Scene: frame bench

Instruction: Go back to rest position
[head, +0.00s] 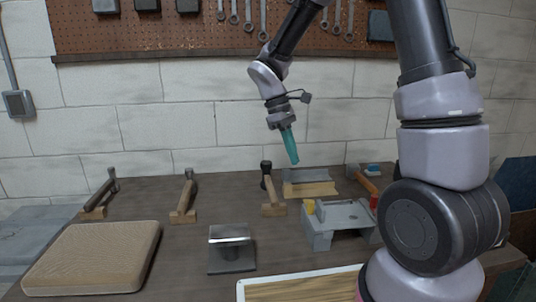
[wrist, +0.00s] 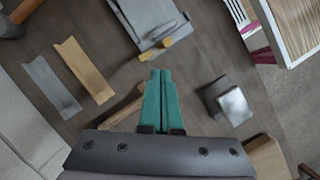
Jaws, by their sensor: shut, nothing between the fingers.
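My gripper (head: 294,160) hangs in the air above the bench in the head view, its teal fingers pointing down and slightly right. The fingers are closed together with nothing between them. In the wrist view the closed fingers (wrist: 160,74) point toward the middle of the bench. The gripper appears clear of all of these. My arm fills the right side of the head view.
A brick wall and tool pegboard (head: 160,35) stand behind.

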